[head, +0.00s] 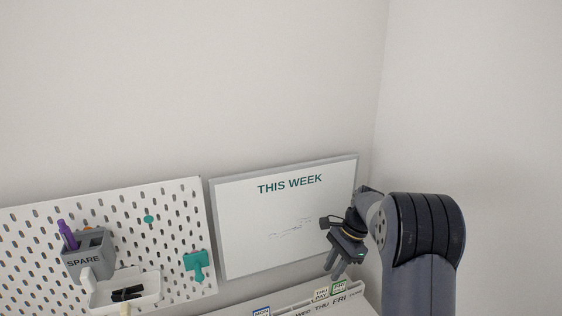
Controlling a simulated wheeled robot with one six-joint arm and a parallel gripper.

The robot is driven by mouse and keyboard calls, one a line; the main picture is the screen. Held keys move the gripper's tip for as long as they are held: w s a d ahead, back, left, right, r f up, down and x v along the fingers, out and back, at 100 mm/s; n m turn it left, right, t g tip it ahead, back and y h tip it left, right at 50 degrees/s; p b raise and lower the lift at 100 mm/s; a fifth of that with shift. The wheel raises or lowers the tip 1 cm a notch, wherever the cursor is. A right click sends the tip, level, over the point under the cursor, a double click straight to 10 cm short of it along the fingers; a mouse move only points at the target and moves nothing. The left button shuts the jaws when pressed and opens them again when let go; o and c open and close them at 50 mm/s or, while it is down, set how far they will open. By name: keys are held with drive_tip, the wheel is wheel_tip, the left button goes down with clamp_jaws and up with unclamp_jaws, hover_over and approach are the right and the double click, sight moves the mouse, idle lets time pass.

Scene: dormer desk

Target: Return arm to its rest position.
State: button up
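My arm rises from the lower right of the head view and bends over at a large dark joint. My gripper (335,275) hangs from it, pointing down, in front of the right end of a whiteboard (245,220) headed "THIS WEEK". The gripper is small and seen from the side and behind, so the gap between its fingers cannot be made out. Nothing is visibly held. Faint grey marks show on the whiteboard to the left of the gripper.
A pegboard (120,235) at left holds a grey "SPARE" cup (84,262) with a purple pen, a white tray (144,289) with a black item, and a teal holder (196,264). A rack with day labels (300,299) stands below the gripper. The right wall is close to my arm.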

sight(322, 289)
drive_tip(key=p+x, duration=0.1)
drive_tip(key=x, duration=0.7)
drive_tip(key=shift+a+f, duration=0.15)
drive_tip(key=shift+f, duration=0.1)
wheel_tip(322, 289, up, 3)
drive_tip(key=shift+f, duration=0.15)
drive_tip(key=shift+r, duration=0.5)
